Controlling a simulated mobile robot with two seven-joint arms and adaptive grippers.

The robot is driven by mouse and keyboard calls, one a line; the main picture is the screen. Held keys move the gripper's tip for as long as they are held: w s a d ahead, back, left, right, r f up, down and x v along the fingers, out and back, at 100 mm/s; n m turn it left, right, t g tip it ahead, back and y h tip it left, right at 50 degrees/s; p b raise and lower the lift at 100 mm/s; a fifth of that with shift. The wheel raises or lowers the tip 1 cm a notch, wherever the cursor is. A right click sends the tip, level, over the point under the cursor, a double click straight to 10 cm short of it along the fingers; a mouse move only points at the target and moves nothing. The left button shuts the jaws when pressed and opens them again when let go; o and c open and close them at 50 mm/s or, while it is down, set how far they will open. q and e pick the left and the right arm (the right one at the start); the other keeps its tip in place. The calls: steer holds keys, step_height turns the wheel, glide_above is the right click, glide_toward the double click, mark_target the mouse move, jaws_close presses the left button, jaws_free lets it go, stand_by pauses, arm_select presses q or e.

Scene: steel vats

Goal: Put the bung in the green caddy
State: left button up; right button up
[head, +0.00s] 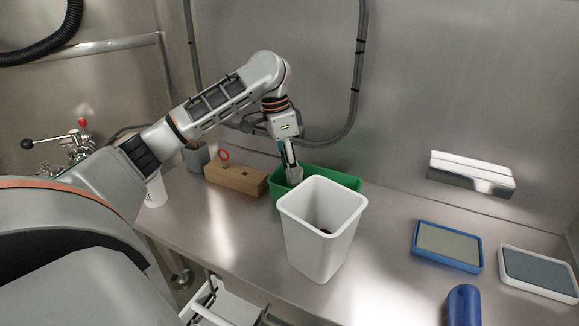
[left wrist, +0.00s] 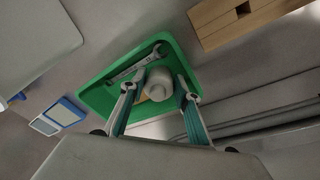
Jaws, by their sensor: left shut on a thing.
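The green caddy (head: 345,181) stands on the steel bench against the back wall, partly hidden behind a white bin. My left gripper (head: 292,172) points down into the caddy's left part and is shut on the pale bung (head: 294,175). In the left wrist view the bung (left wrist: 159,84) sits between the fingers (left wrist: 155,92), over the inside of the caddy (left wrist: 98,97). Whether the bung touches the caddy's floor I cannot tell. A wrench (left wrist: 134,66) lies in the caddy beside the bung. My right gripper is not in view.
The tall white bin (head: 318,240) stands just in front of the caddy. A wooden block (head: 236,179) with a red ring is left of it. A blue-framed pad (head: 447,246), a white-framed pad (head: 538,273) and a blue rounded object (head: 463,306) are at right.

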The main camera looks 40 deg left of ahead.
arm_select(q)
steer(key=shift+f, duration=0.2)
steer(key=o, duration=0.8)
steer(key=shift+o, duration=0.2)
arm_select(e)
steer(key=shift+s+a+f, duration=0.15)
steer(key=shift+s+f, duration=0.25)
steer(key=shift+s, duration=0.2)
arm_select(q)
steer(key=shift+r, duration=0.1)
steer(key=r+p, duration=0.1)
steer(key=r, duration=0.1)
steer(key=r+p, duration=0.1)
steer(key=r, duration=0.2)
steer(key=a+r+p, duration=0.1)
steer(key=r, duration=0.1)
steer(key=shift+s+r, duration=0.3)
steer(key=r+p, duration=0.1)
steer(key=r, duration=0.2)
steer(key=a+r+p, duration=0.1)
steer(key=r, duration=0.1)
steer(key=shift+s+p, duration=0.3)
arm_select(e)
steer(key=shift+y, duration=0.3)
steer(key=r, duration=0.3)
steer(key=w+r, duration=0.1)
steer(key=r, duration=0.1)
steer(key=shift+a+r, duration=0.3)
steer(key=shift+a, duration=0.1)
